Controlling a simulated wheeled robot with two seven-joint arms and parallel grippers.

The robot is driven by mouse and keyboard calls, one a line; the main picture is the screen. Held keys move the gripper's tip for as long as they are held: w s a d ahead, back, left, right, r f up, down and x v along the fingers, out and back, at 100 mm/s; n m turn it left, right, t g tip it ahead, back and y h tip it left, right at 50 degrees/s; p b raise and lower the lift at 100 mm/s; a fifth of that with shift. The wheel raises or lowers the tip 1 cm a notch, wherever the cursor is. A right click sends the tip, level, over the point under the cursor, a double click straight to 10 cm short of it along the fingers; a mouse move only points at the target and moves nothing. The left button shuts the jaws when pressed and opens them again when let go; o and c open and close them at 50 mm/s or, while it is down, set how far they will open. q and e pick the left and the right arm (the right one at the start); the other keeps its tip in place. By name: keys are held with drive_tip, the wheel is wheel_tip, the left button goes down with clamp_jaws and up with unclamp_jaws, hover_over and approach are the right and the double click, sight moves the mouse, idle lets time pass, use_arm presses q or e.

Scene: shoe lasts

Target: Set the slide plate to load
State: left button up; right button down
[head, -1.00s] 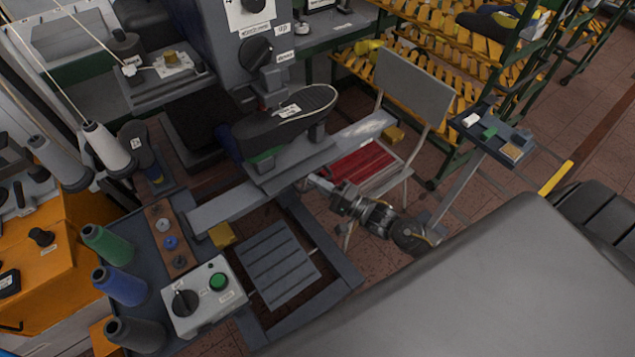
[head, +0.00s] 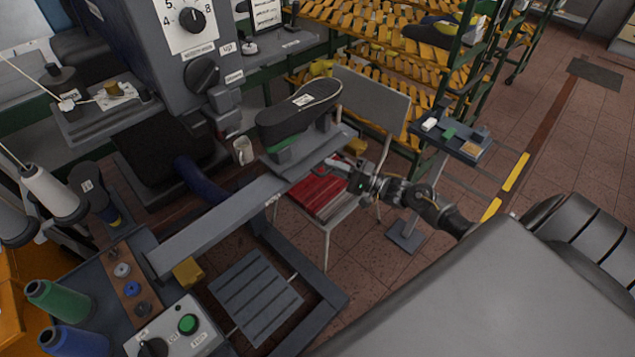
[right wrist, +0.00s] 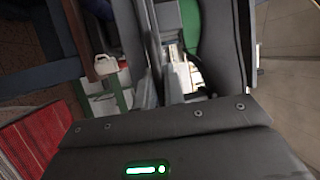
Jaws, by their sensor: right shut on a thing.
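The slide plate (head: 312,160) is a grey plate on the long grey rail (head: 212,226), to the right of the machine head. It carries a dark shoe on a last (head: 300,112), with a green part beneath. My right gripper (head: 338,164) is at the plate's front right side, shut on it; the exact grip is hard to make out. In the right wrist view the jaws (right wrist: 162,88) are close together, with the dark shoe (right wrist: 226,45) and green part (right wrist: 191,25) beside them. My left gripper is not in view.
The machine head (head: 200,75) with dials stands left of the plate. A white mug (head: 242,150) is behind the rail. A control box (head: 178,330) and thread spools (head: 58,300) are at the lower left.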

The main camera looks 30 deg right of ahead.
drive_tip(key=d, duration=0.2)
drive_tip(key=w+d+b, duration=0.1)
drive_tip(key=d, duration=0.1)
drive_tip(key=shift+d, duration=0.1)
drive_tip(key=shift+d+r, duration=0.1)
drive_tip(key=shift+d, duration=0.05)
drive_tip(key=shift+d, duration=0.1)
drive_tip(key=c, duration=1.5)
unclamp_jaws()
drive_tip(key=shift+d, duration=0.1)
drive_tip(key=b, duration=0.3)
approach(344, 158)
drive_tip(key=shift+s+d+f, duration=0.2)
drive_tip(key=shift+d+f, duration=0.15)
drive_tip(key=shift+d, duration=0.3)
